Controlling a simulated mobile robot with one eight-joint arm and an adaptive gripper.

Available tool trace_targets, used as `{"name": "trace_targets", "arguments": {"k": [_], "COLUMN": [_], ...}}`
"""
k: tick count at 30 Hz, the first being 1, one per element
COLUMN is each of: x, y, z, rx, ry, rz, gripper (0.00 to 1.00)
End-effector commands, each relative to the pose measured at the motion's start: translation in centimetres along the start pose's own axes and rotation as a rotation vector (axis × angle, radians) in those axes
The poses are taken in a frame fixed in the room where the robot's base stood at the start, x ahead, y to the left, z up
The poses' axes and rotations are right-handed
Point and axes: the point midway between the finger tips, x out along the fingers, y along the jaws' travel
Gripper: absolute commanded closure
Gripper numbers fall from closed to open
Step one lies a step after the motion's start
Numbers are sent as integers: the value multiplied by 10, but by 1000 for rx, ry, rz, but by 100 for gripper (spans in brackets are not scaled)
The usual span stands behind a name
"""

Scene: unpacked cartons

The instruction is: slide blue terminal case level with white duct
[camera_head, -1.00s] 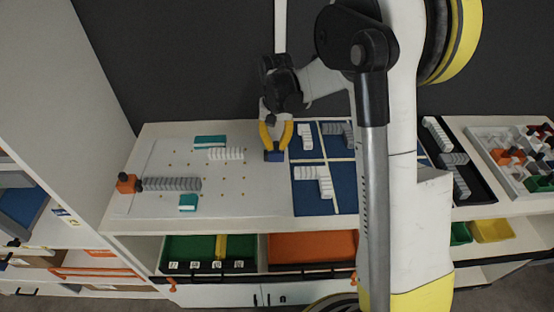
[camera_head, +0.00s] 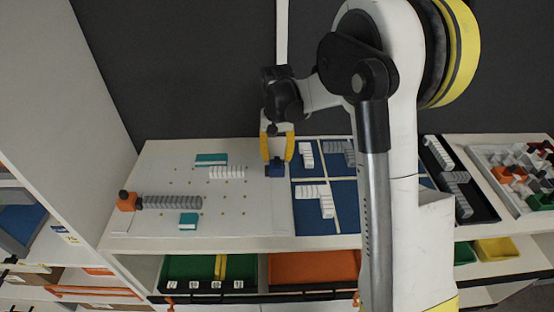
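The blue terminal case (camera_head: 275,171) is a small dark blue block at the right edge of the pale pegged board. A white ribbed duct (camera_head: 227,172) lies to its left, with a gap between them. The two are at nearly the same height in the picture. My gripper (camera_head: 277,160) is over the case, with its yellow fingers apart and nearly parallel, one toward each side of it. It looks open. Whether the fingertips touch the case is too small to tell.
Teal blocks (camera_head: 211,159) (camera_head: 188,220) and a grey ribbed strip (camera_head: 172,202) with an orange end block (camera_head: 127,202) lie on the board (camera_head: 235,220). A blue divided tray (camera_head: 345,222) with white and grey pieces is close on the right. The board's lower right is clear.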

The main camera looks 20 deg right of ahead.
Motion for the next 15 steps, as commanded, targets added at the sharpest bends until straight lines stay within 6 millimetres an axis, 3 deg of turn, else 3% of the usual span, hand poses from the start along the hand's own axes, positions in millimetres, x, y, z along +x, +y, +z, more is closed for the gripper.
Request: {"name": "trace_targets", "arguments": {"k": [9,15], "x": [-71,-97], "y": [0,0], "z": [0,0], "rx": [0,0], "ry": [0,0], "rz": [0,0], "gripper": [62,62]}}
